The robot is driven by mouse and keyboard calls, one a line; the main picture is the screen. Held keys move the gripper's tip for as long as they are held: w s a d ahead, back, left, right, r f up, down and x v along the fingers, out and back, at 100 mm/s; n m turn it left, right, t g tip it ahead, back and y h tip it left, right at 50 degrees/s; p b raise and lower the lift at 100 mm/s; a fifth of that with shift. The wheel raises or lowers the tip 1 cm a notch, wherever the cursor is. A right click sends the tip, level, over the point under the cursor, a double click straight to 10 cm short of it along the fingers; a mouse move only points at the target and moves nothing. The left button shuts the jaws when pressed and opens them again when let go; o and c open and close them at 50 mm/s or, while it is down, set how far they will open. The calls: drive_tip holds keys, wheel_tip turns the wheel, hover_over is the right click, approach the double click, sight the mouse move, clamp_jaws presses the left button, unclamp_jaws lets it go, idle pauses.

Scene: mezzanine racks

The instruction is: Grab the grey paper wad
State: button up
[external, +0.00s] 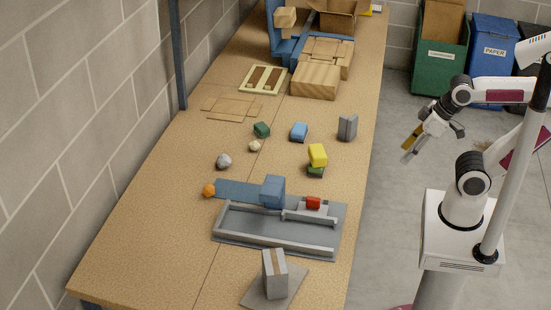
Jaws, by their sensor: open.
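The grey paper wad (224,162) lies on the tan table, left of the middle, as a small crumpled grey lump. A smaller cream-coloured wad (254,146) lies behind it and to its right. My gripper (409,154) is open and empty. It hangs beyond the table's right edge, over the floor, well to the right of the grey wad and apart from it.
A grey upright piece (348,127) stands near the right edge. A grey walled tray (225,238) lies in front.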

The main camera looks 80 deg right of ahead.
drive_tip(key=shift+w, duration=0.1)
drive_tip(key=w+d+r+n+t+h, duration=0.15)
drive_tip(key=w+d+n, duration=0.3)
drive_tip(key=w, duration=0.75)
drive_tip(key=w+d+r+n+t, duration=0.1)
drive_tip(key=w+d+n+t, duration=0.15)
drive_tip(key=w+n, duration=0.65)
drive_tip(key=w+d+r+n+t+h, duration=0.1)
drive_tip(key=w+d+r+n+t, duration=0.2)
drive_tip(key=w, duration=1.3)
drive_tip(key=w+f+n+y, duration=0.2)
drive_tip(key=w+f+n, duration=0.3)
drive_tip(key=f+n, duration=0.1)
drive_tip(key=w+f+n+y, duration=0.3)
drive_tip(key=w+f+n, duration=0.2)
drive_tip(key=f, duration=0.3)
drive_tip(key=w+f+n+y, duration=0.2)
drive_tip(key=w+f+n, duration=0.4)
drive_tip(key=n, duration=0.1)
drive_tip(key=shift+w+f+y, duration=0.1)
drive_tip(key=shift+f+y, duration=0.15)
drive_tip(key=shift+f, duration=0.15)
drive_tip(key=shift+a+f+n, duration=0.1)
drive_tip(key=shift+f+n, duration=0.15)
drive_tip(key=shift+f, duration=0.2)
